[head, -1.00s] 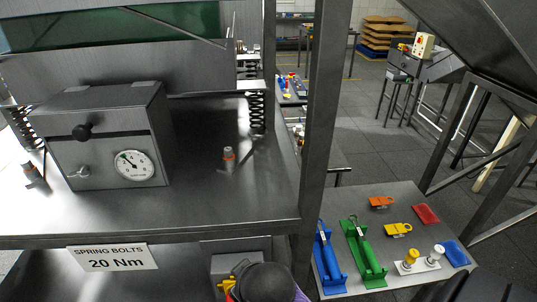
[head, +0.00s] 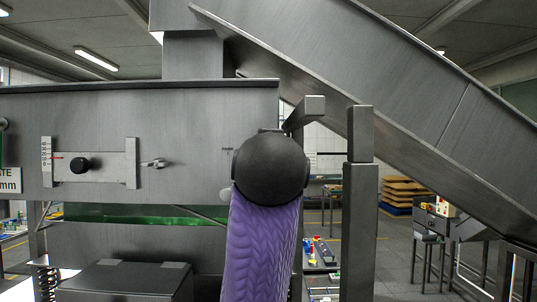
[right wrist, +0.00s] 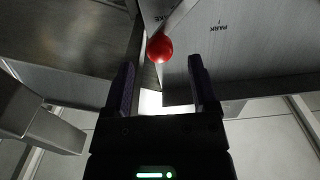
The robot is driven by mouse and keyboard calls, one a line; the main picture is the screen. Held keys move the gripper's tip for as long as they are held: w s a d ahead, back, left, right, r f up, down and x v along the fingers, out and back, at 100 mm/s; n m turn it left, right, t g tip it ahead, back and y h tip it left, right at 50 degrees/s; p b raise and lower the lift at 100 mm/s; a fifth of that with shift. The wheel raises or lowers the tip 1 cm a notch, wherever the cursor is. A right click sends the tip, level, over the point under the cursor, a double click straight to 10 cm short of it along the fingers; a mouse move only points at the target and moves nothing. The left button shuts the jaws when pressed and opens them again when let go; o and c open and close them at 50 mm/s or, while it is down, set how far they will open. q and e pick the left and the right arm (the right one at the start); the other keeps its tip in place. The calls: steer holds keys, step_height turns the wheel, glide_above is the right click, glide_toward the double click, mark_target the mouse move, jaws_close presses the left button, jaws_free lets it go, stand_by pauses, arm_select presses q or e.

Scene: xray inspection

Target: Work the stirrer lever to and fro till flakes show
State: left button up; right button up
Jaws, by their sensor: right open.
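A red ball knob (right wrist: 159,47) shows in the right wrist view, at the end of what looks like the stirrer lever, near a plate marked PARK and a partly hidden label ending in KE. My right gripper (right wrist: 161,66) is open. Its two fingers point toward the knob, which appears just beyond the fingertips, in line with the gap. Nothing is held. I cannot tell the exact distance. In the head view my purple right arm rises in front of the hopper's right end, hiding the gripper and the knob. My left gripper is in no view.
The grey hopper wall (head: 205,125) carries a scale plate (head: 110,163) with a black knob (head: 80,166). A sloping chute (head: 400,110) runs down to the right. A square post (head: 360,200) stands right of my arm. A dark box (head: 125,282) sits below.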

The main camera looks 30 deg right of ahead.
steer(key=p+x, duration=0.2)
steer(key=x, duration=0.3)
steer(key=shift+w+d+r, duration=0.1)
steer(key=shift+r, duration=0.1)
steer(key=shift+w+d+f, duration=0.15)
steer(key=shift+w, duration=0.2)
jaws_close()
steer(key=shift+f, duration=0.15)
stand_by(0.6)
